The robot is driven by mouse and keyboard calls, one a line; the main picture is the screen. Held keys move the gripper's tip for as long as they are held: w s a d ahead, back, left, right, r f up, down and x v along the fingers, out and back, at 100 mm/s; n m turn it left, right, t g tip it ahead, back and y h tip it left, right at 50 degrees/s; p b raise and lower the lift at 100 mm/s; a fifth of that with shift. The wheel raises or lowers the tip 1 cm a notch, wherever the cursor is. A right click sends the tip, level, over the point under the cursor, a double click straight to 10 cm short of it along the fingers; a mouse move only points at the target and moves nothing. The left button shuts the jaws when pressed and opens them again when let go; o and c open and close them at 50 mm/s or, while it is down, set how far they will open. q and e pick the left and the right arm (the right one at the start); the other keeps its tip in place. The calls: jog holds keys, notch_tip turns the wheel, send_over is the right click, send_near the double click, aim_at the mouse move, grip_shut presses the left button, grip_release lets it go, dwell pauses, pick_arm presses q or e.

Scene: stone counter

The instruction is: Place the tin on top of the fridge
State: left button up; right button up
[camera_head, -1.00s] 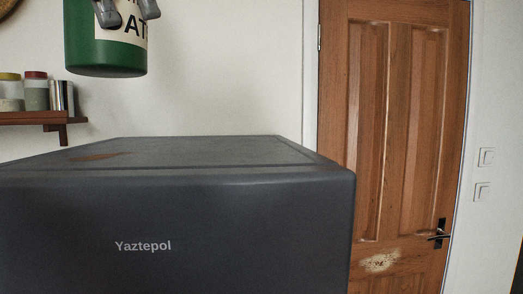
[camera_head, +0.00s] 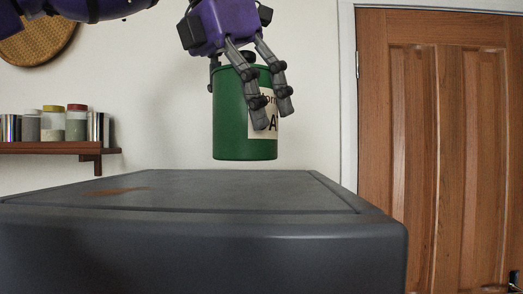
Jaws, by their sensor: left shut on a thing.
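The green tin (camera_head: 231,125) with a pale label is upright in the air above the dark grey fridge (camera_head: 250,255). My left gripper (camera_head: 273,122), on a purple wrist, is shut on the tin from above, with grey fingers over its right side and label. A gap shows between the tin's base and the fridge top in the picture. The fridge top is flat, with a brown stain at its left. My right gripper is not in view.
A wall shelf (camera_head: 60,148) with several jars and metal canisters is at the left. A woven round piece (camera_head: 40,42) hangs above it. A wooden door (camera_head: 440,150) stands at the right. The fridge top is free of objects.

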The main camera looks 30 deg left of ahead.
aim_at(259, 147)
pick_arm(q)
jog(key=shift+w+d+f, duration=0.2)
jog(key=shift+w+f, duration=0.05)
jog(key=shift+f, duration=0.2)
jog(key=shift+w+d+f, duration=0.2)
jog(key=shift+w+f, duration=0.05)
jog(key=shift+f, duration=0.2)
jog(key=x, duration=0.3)
jog(key=shift+s+d+f, duration=0.1)
jog(key=shift+s+f, duration=0.05)
jog(key=shift+s, duration=0.15)
jog(key=shift+f, duration=0.35)
jog(key=o, duration=1.6)
